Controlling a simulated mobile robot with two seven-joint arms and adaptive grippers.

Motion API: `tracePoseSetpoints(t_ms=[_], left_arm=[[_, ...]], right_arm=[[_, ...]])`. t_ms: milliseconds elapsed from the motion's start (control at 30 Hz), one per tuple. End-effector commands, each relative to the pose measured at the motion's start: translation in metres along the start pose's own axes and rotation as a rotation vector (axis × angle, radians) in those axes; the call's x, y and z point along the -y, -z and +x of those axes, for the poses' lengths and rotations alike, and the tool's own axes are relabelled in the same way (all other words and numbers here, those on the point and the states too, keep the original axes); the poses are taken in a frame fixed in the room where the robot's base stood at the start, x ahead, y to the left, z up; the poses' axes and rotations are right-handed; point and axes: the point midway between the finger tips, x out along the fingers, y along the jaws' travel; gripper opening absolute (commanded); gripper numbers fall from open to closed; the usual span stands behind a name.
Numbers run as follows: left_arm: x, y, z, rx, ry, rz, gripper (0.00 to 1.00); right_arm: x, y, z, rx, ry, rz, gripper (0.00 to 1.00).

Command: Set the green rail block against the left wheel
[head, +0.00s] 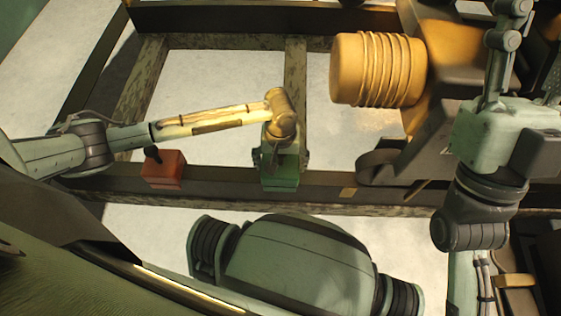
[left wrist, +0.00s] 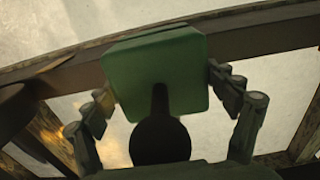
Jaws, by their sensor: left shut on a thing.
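The green rail block (head: 281,176) is upright at the dark front rail, between the fingers of my left gripper (head: 281,160). In the left wrist view the block (left wrist: 155,65) fills the space between the two fingers of my left gripper (left wrist: 172,95), with its black knob towards the camera. The gripper is shut on it. The block overlaps the rail in both views; I cannot tell whether it rests on it. A dark wheel (head: 380,167) stands at the rail to the right, with a clear gap to the block. My right gripper (head: 525,65) is at the right edge, its fingertips unclear.
A red block (head: 163,170) with a black knob sits on the rail (head: 225,181) to the left, below my left arm. A yellow ribbed drum (head: 378,69) is above the wheel. A small yellow mark (head: 348,192) is on the rail between block and wheel.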

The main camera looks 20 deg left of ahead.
Motion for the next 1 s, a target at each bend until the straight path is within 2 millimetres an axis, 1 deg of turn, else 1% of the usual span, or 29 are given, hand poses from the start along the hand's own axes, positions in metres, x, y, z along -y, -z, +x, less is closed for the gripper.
tracePoseSetpoints(t_ms=[367, 1000], left_arm=[[-0.001, 0.001, -0.001, -0.003, -0.003, 0.0, 0.26], [-0.001, 0.002, 0.015, -0.003, -0.002, -0.001, 0.26]], right_arm=[[0.0, 0.0, 0.0, 0.0, 0.0, 0.0, 0.4], [0.0, -0.001, -0.002, 0.0, 0.0, 0.0, 0.4]])
